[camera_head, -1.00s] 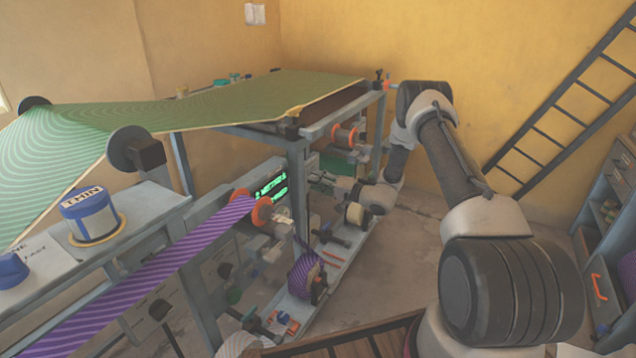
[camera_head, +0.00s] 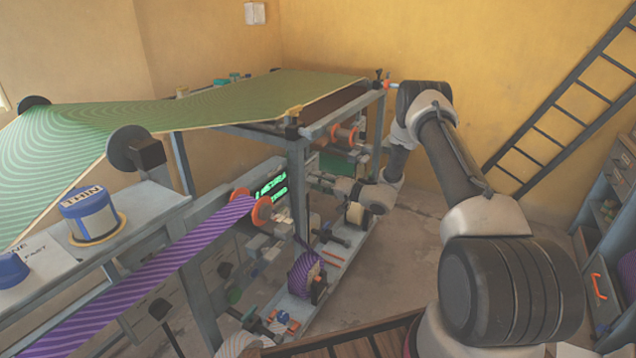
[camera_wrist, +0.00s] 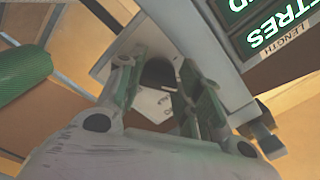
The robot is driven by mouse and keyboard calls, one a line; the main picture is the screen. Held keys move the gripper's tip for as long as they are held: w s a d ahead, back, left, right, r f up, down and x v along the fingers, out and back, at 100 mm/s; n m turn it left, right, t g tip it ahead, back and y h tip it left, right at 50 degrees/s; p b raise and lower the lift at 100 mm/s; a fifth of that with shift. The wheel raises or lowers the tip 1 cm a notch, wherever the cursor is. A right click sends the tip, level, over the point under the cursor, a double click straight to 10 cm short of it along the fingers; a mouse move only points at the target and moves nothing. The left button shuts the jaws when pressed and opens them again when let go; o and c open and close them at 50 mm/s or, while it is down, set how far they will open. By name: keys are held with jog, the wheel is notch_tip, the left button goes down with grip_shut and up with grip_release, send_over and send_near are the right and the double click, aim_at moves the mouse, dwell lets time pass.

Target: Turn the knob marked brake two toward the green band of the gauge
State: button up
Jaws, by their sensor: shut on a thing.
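My gripper (camera_wrist: 160,78) is shut on a dark round knob (camera_wrist: 158,72) on a pale grey panel (camera_wrist: 112,66) in the wrist view. One finger is on each side of the knob. A white label (camera_wrist: 155,104) shows partly between the fingers, and its words cannot be read, so I cannot confirm the brake two marking. In the head view my gripper (camera_head: 322,182) reaches left into the press frame, and the knob is hidden there. No gauge or green band can be made out in either view.
A length counter with green lit characters (camera_head: 271,188) is close by; its dark housing (camera_wrist: 238,40) is beside the fingers. A press post (camera_head: 299,190) stands just left of my gripper. Green web (camera_head: 230,98) spans above; purple striped web (camera_head: 150,270) runs lower left.

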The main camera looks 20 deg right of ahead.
jog(key=o, duration=1)
jog(key=v, duration=1.2)
